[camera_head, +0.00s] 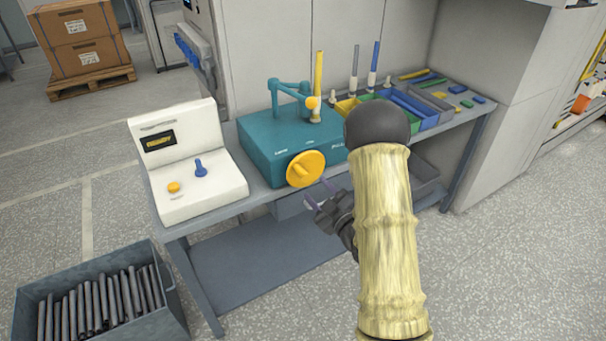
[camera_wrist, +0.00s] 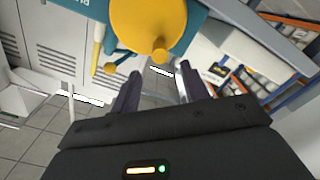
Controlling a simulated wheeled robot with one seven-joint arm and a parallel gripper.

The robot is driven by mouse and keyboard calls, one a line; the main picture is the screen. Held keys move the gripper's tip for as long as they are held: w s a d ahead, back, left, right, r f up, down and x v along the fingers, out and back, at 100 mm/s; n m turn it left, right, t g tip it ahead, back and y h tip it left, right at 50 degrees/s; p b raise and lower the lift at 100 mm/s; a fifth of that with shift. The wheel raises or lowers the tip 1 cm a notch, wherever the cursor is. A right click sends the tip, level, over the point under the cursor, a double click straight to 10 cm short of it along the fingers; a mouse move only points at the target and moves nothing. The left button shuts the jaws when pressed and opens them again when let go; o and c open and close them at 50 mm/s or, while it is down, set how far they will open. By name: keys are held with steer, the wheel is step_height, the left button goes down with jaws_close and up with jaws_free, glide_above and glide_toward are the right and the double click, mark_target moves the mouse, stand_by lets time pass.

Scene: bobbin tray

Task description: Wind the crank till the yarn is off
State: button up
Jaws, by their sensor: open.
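A teal winder box (camera_head: 262,150) stands on the grey bench. On its front is a round yellow crank wheel (camera_head: 306,169) with a small knob. A yellow bobbin (camera_head: 319,85) stands upright on top, beside a teal arm (camera_head: 290,92) with an orange ball end. My gripper (camera_head: 318,194) is in front of the bench, just below and right of the crank, apart from it. In the wrist view the crank (camera_wrist: 148,25) and its knob (camera_wrist: 160,55) lie ahead of my gripper (camera_wrist: 158,72), whose two fingers are apart with nothing between them. My arm hides part of the bench.
A white control box (camera_head: 183,165) with a blue lever stands left of the winder. Coloured trays (camera_head: 408,108) and two upright bobbins (camera_head: 374,62) are behind it to the right. A grey bin (camera_head: 100,300) of dark rods sits on the floor at lower left.

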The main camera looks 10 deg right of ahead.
mark_target(308, 180)
steer(key=p+x, duration=0.1)
steer(key=x, duration=0.7)
steer(key=shift+w+a, duration=0.1)
steer(key=shift+w, duration=0.3)
steer(key=c, duration=1)
